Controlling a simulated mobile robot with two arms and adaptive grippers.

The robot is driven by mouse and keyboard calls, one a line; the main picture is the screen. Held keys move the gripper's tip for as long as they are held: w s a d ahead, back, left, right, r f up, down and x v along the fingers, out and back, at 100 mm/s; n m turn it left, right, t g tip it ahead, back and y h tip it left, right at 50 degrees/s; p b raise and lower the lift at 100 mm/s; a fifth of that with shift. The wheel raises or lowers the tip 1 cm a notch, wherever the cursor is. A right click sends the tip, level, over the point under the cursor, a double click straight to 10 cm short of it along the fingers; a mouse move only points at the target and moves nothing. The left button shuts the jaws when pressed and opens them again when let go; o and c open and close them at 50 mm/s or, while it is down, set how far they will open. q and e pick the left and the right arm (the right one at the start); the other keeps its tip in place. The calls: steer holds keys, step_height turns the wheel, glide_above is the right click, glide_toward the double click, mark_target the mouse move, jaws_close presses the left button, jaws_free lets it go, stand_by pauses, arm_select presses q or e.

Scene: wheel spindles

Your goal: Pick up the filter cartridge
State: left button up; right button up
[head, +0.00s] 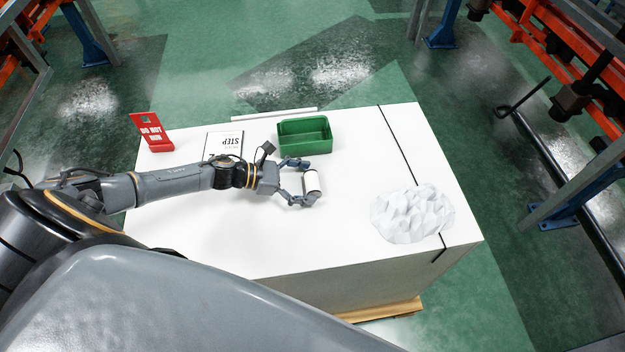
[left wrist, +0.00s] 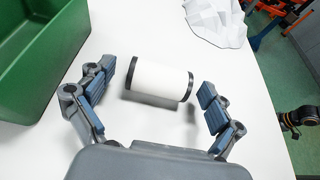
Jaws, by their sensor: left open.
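The filter cartridge (head: 312,184) is a white cylinder with dark end rims, lying on its side on the white table. It also shows in the left wrist view (left wrist: 159,80), between the two spread fingers. My left gripper (head: 306,183) is open, with one finger near each end of the cartridge; in the left wrist view (left wrist: 157,99) a gap shows at both ends.
A green bin (head: 305,135) stands just behind the gripper. A white crumpled, faceted lump (head: 412,213) lies at the right of the table (head: 220,250). A red sign (head: 150,133) and a printed sheet (head: 224,143) are at the back left. The front middle is clear.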

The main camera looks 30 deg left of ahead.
arm_select(q)
steer(key=shift+w+d+f, duration=0.15)
steer(key=shift+d, duration=0.05)
steer(key=c, duration=1.3)
steer(key=shift+c, duration=0.2)
